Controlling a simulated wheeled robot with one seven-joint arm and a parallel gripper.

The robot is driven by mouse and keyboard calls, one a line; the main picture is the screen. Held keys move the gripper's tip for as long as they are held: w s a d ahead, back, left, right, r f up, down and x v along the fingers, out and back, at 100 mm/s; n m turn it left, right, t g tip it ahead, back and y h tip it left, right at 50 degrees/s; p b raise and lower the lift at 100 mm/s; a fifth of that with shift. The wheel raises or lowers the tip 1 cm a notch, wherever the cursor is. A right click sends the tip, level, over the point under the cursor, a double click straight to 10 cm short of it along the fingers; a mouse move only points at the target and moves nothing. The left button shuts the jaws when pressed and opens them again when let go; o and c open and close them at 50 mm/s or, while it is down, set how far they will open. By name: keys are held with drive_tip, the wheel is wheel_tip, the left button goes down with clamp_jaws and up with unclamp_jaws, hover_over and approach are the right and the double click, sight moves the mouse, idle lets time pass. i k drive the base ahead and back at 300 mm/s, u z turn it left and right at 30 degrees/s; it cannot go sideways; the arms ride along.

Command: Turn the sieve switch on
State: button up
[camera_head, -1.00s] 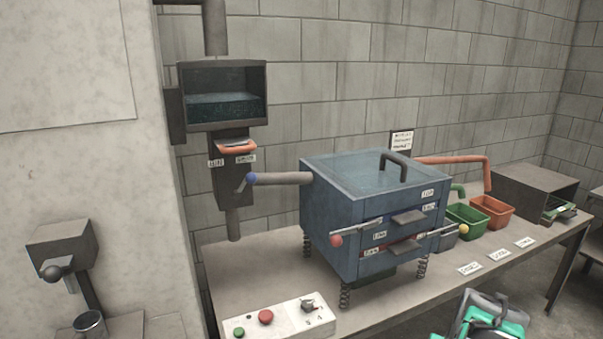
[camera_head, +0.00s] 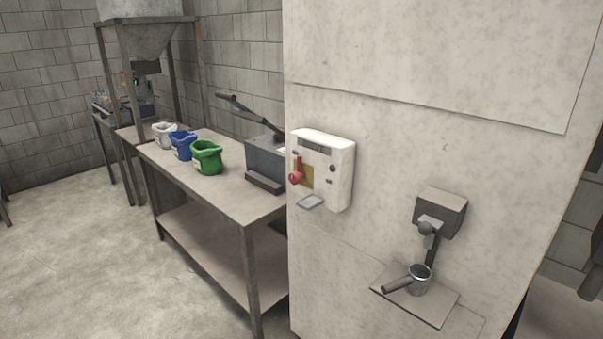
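The sieve and its switch panel are not in view now. My gripper is not in view either. A white box (camera_head: 322,168) is fixed to the pale wall pillar in the middle of the picture. It has a red handle (camera_head: 297,172) on its front and a small display; I cannot tell what it controls.
A pale pillar (camera_head: 400,60) fills the right half. A small device with a metal cup (camera_head: 419,279) sits on a ledge on it. At left, a metal table (camera_head: 215,190) holds white, blue and green (camera_head: 207,157) bags. The floor (camera_head: 80,240) at left is clear.

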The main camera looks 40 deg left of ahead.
sight(295, 178)
drive_tip(key=u, duration=1.65)
drive_tip(key=k, duration=0.55)
drive_tip(key=u, duration=1.05)
drive_tip(key=i, duration=0.9)
drive_tip(key=u, duration=0.9)
drive_tip(key=i, duration=1)
drive_tip(key=z, duration=0.45)
drive_tip(key=i, duration=0.85)
drive_tip(key=z, duration=0.75)
